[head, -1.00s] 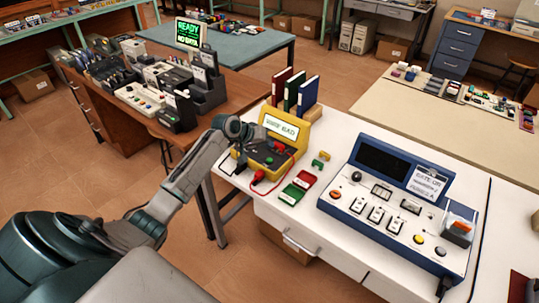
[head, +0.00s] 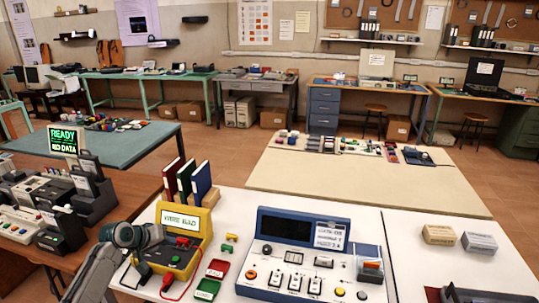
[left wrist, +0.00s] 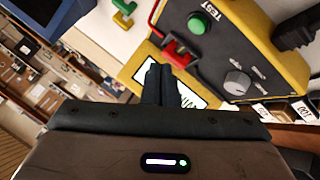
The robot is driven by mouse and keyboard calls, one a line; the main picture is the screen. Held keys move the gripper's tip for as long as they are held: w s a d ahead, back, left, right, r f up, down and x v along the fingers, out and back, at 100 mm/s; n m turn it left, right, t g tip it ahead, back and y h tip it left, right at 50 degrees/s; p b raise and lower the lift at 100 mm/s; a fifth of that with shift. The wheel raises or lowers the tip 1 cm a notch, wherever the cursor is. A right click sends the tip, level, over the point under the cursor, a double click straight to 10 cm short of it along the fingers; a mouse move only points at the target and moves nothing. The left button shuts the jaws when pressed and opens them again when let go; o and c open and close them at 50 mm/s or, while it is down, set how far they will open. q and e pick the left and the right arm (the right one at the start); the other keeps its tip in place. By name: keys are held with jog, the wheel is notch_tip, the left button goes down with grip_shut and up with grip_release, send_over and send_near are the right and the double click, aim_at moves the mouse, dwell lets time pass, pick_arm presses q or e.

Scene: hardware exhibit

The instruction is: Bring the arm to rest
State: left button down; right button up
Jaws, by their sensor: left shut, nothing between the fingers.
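My left gripper (head: 138,236) is at the lower left of the head view, beside the left edge of the yellow tester (head: 205,222). In the left wrist view the fingers of my left gripper (left wrist: 164,78) are together and empty, in front of the tester's label plate. The yellow tester (left wrist: 283,60) there shows a green button, a grey knob and a red clip. Whether the fingers touch the tester I cannot tell. My right gripper is not in view.
Red and green trays (head: 217,269) lie right of the tester, near a blue console (head: 300,243). Three binders (head: 186,181) stand behind it. A brown bench (head: 140,188) with devices is at left. The beige table (head: 370,182) beyond has clear space.

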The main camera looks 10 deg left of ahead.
pick_arm(q)
jog(key=s+d+f, duration=0.2)
jog(key=s, duration=0.1)
jog(key=s+d+f+m+g, duration=0.1)
jog(key=s+d+f, duration=0.2)
jog(key=s+d+f+m, duration=0.1)
jog(key=s+d+f, duration=0.1)
jog(key=s, duration=0.1)
jog(key=shift+s+d+f+g+y, duration=0.15)
jog(key=shift+s+d+g+y, duration=0.15)
jog(key=shift+s+d+g, duration=0.1)
jog(key=s+d+r+m+g+y, duration=0.15)
jog(key=s+d, duration=0.25)
jog(key=s, duration=1.1)
jog(key=s+d+m+g+y, duration=0.15)
jog(key=s+d, duration=0.25)
jog(key=s, duration=1.2)
notch_tip(320, 180, down, 31)
jog(key=a+g+y+b, duration=0.1)
jog(key=a+b, duration=0.1)
jog(key=a, duration=0.1)
jog(key=s+a+f+g, duration=0.1)
jog(key=s+f, duration=1.8)
jog(key=f, duration=0.2)
jog(key=shift+f+b, duration=0.25)
jog(key=shift+b, duration=0.15)
